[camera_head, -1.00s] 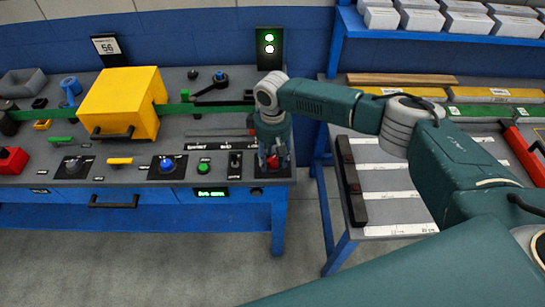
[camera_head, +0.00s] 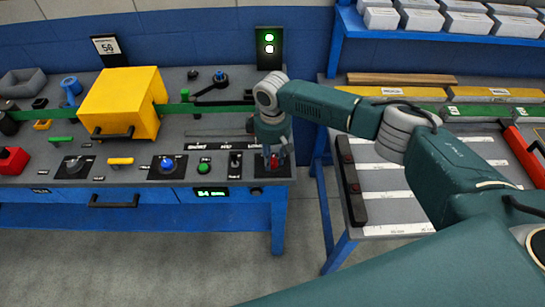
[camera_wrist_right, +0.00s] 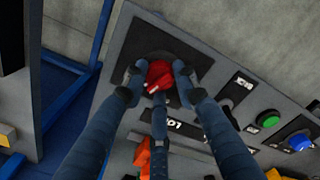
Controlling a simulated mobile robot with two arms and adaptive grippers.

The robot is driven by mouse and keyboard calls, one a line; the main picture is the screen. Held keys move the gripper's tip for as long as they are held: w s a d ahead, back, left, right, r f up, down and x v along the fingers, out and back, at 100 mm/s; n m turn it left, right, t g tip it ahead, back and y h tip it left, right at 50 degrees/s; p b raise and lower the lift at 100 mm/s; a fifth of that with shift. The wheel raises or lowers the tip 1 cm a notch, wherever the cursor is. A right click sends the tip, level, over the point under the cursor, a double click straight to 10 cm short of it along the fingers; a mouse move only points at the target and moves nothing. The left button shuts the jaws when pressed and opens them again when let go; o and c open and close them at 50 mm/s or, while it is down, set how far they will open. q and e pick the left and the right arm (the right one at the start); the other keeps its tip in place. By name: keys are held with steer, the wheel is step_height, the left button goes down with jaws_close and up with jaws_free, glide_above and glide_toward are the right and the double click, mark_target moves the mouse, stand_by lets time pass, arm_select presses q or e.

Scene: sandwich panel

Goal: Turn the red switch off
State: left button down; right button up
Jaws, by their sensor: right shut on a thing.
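The red switch (camera_head: 274,162) is a knob on a dark plate at the right end of the panel's front edge. My right gripper (camera_head: 273,158) points down over it and hides much of it. In the right wrist view the red switch (camera_wrist_right: 158,76) sits between the fingertips of my right gripper (camera_wrist_right: 160,79), with a finger on either side and a third finger at its near edge. The gripper is shut on the knob. A small pale mark shows on the knob. My left gripper is not in view.
A green button (camera_head: 203,168) and a blue knob (camera_head: 166,164) lie left of the switch. A yellow box (camera_head: 120,103) stands further left. A second table (camera_head: 385,183) stands to the right across a narrow gap. A two-light signal (camera_head: 269,45) shows green and white.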

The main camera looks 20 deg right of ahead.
mark_target(272, 158)
steer(key=n, duration=0.5)
steer(key=shift+n, duration=0.3)
steer(key=n, duration=0.5)
steer(key=shift+n, duration=0.3)
steer(key=o, duration=1.1)
steer(key=shift+o, duration=0.2)
steer(key=shift+r, duration=0.15)
step_height(272, 158, up, 12)
steer(key=shift+a+f, duration=0.1)
steer(key=shift+f, duration=0.1)
